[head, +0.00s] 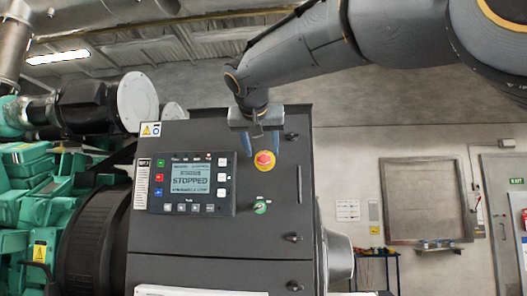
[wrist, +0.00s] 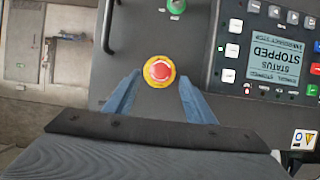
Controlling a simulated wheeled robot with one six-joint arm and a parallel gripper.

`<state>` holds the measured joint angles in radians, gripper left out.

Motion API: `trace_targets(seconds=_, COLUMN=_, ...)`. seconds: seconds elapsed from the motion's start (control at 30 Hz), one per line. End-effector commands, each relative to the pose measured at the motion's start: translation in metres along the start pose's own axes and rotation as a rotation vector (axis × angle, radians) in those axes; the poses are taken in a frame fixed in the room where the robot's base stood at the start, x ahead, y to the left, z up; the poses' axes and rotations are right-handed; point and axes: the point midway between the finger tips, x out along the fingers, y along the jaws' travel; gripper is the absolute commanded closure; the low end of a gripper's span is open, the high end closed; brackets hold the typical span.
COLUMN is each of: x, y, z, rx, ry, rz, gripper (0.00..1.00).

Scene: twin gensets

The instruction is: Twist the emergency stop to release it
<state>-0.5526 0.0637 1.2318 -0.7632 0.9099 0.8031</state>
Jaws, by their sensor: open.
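The emergency stop (head: 264,160) is a red round button on a yellow ring on the dark control cabinet (head: 212,265). It also shows in the wrist view (wrist: 159,71), near the middle. My gripper (head: 260,142) is in front of the panel, its two blue fingers just above the button in the head view. In the wrist view my gripper (wrist: 160,92) is open, with a finger to each side below the red button and nothing between them. I cannot tell whether the fingers touch the panel.
A control panel with a screen reading STOPPED (head: 191,182) is left of the button. A green selector knob (head: 260,207) is below it. Black latches (head: 293,238) line the cabinet's right edge. A green engine (head: 35,190) stands at left. A blue trolley (head: 377,268) is at right.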

Motion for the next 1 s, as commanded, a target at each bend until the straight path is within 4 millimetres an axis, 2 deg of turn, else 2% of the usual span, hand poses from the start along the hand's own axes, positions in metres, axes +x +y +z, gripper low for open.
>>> trace_targets(seconds=0.2, x=0.026, y=0.0, z=0.0, rx=-0.001, ry=-0.002, rz=0.001, gripper=0.5)
trace_targets(seconds=0.57, x=0.034, y=0.0, z=0.001, rx=0.0, ry=-0.001, rz=-0.002, gripper=0.5)
trace_targets(seconds=0.6, x=0.034, y=0.0, z=0.001, rx=0.0, ry=-0.001, rz=-0.002, gripper=0.52)
trace_targets(seconds=0.83, x=0.034, y=0.0, z=0.001, rx=0.0, ry=-0.001, rz=-0.002, gripper=0.91)
trace_targets(seconds=1.0, x=0.034, y=0.0, z=0.001, rx=0.006, ry=0.0, rz=-0.004, gripper=0.91)
